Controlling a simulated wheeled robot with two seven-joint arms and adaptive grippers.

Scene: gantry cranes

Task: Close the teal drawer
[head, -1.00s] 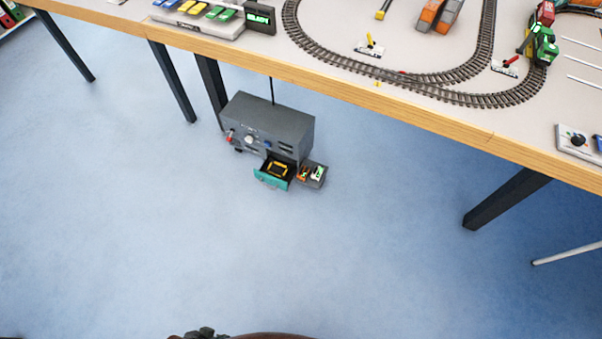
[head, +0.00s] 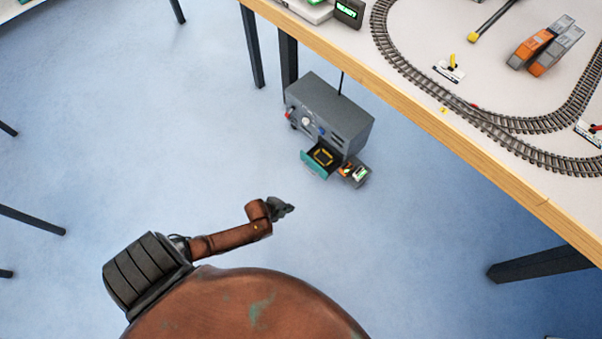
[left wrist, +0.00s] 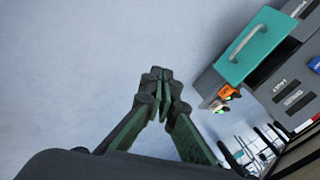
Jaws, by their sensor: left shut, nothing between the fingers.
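The teal drawer (head: 315,165) sticks out of the front of a dark grey cabinet (head: 340,108) under the table's edge. A yellow and black item lies inside it. In the left wrist view the drawer's teal front (left wrist: 258,48) with its pale bar handle shows at the upper right. My left gripper (head: 288,208) is in front of the cabinet, below and left of the drawer, apart from it. In the left wrist view its fingers (left wrist: 160,75) meet at the tips and hold nothing. My right gripper is not in view.
A small grey tray (head: 357,175) with orange and green items sits right of the drawer. The table (head: 470,150) with train tracks (head: 440,90) overhangs at the right. Dark table legs (head: 540,262) stand on the blue floor. The floor left of the cabinet is clear.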

